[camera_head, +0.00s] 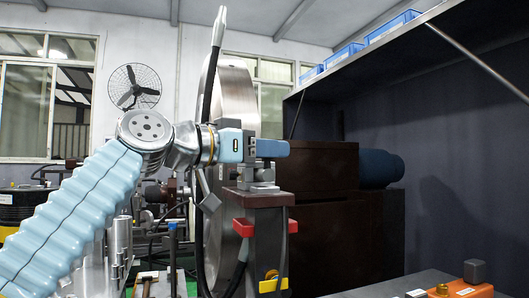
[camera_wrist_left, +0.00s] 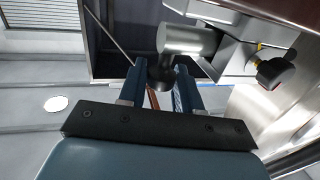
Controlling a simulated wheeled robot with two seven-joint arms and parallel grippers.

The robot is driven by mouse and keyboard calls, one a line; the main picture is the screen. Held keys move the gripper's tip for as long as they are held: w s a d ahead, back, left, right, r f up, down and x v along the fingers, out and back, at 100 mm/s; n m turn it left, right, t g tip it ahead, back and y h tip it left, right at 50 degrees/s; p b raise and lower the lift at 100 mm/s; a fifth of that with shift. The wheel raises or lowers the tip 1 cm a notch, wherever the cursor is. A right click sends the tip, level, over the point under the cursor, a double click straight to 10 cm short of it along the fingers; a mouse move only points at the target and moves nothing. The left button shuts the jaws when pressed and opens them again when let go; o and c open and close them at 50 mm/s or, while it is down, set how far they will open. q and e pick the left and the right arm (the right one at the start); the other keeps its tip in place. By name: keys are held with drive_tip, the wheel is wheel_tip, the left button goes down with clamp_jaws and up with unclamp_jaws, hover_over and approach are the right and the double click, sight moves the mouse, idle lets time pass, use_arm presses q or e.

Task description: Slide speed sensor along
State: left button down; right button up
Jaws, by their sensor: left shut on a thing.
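My left gripper (camera_head: 272,148) is at the metal bracket (camera_head: 258,172) on top of a brown stand, beside the large steel disc (camera_head: 235,95). In the left wrist view its two blue fingers (camera_wrist_left: 160,82) are closed on the dark end of a grey cylinder (camera_wrist_left: 185,40), which looks like the speed sensor. The cylinder's other end is close to grey metal parts; I cannot tell whether it touches them. In the head view the gripper and bracket hide the sensor. My right gripper is not in view.
The brown stand (camera_head: 262,210) carries red handles (camera_head: 243,227) near its top. A black hose (camera_head: 204,120) hangs in front of the disc. A dark shelf unit (camera_head: 440,120) fills the right side. A bench with an orange device (camera_head: 462,290) is at the lower right.

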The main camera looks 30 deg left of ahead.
use_arm(q)
drive_tip(key=c, duration=0.9)
unclamp_jaws()
drive_tip(key=b+v, duration=0.2)
drive_tip(key=v, duration=1.2)
drive_tip(key=shift+w, duration=0.1)
